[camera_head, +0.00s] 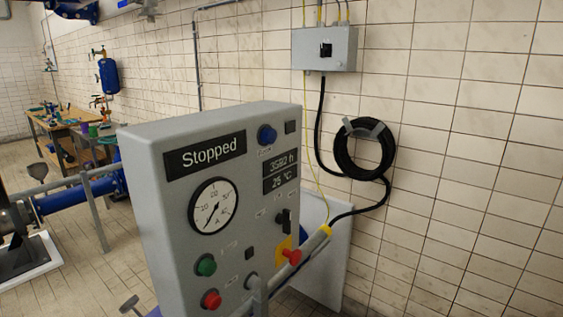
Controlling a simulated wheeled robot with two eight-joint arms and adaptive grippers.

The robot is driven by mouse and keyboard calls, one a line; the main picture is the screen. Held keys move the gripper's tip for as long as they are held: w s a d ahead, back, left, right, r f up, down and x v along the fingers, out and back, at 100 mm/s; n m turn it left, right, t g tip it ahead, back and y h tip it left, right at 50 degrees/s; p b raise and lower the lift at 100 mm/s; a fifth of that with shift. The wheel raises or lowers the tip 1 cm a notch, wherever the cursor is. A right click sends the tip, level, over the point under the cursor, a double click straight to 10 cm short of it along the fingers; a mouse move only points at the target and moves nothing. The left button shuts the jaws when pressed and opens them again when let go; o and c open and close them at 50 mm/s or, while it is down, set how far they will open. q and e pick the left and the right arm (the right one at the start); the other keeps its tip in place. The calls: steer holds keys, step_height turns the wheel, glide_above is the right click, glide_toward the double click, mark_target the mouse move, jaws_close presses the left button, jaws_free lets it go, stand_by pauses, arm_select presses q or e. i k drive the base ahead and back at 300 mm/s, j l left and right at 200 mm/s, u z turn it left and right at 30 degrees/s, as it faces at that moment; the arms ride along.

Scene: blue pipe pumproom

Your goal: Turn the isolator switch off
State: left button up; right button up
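A grey wall box (341,62) is mounted on the tiled wall at the upper right of centre. It carries a black rotary switch (326,50), which looks like the isolator; its knob appears roughly upright, but the markings are too small to read. A grey control cabinet (150,215) stands in front, with a display reading "Stopped" (206,155). A second black switch handle (286,221) is on the cabinet's face at the right. Neither of my grippers is in view.
A black cable coil (344,150) hangs on the wall below the box. The cabinet and a pale panel (332,262) stand before the wall. A blue pipe (62,199) and metal rail are at left, a workbench (48,124) behind. Tiled floor shows at left.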

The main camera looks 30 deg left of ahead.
mark_target(324, 50)
steer(key=u, duration=1.15)
